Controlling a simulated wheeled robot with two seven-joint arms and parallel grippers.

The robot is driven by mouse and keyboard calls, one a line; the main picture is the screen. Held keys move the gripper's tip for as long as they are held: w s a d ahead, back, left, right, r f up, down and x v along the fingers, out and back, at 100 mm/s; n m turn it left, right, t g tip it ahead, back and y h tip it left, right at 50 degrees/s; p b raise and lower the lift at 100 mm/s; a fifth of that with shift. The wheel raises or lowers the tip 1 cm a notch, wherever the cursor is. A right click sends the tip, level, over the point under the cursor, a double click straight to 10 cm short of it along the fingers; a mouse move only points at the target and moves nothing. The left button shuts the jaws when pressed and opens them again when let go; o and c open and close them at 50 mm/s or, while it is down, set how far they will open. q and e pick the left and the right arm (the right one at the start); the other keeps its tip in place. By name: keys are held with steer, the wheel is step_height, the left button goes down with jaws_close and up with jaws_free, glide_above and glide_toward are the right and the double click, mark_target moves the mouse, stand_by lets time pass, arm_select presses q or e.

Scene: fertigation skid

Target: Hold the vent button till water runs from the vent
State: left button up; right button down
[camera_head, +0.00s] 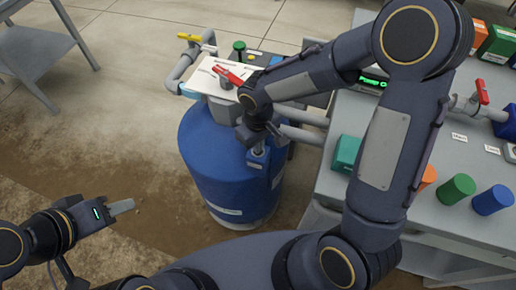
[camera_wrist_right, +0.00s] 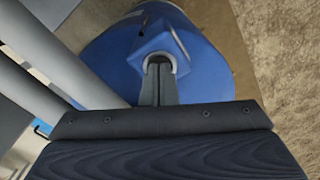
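A blue tank (camera_head: 225,165) stands on the floor in the head view. A small blue block (camera_head: 259,160) with a grey round rim sits on its side facing me. My right gripper (camera_head: 258,147) reaches down to this block. In the right wrist view its fingers (camera_wrist_right: 159,68) are together, with their tips at the grey rim (camera_wrist_right: 160,57) on the blue block (camera_wrist_right: 172,44). The tips hide whatever button is there, and I cannot tell whether they press it. No running water is visible. My left gripper (camera_head: 124,206) is empty, away from the tank; its finger gap is unclear.
A red-handled valve (camera_head: 228,75) and white panel (camera_head: 213,80) are above the tank. A yellow-handled valve (camera_head: 190,37) is on the pipe behind. Grey pipes (camera_head: 300,125) run to the bench (camera_head: 460,220) at right, which holds coloured containers.

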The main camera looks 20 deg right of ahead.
steer(key=shift+r, duration=0.1)
stand_by(0.3)
step_height(320, 180, up, 7)
steer(key=p, duration=0.5)
stand_by(0.7)
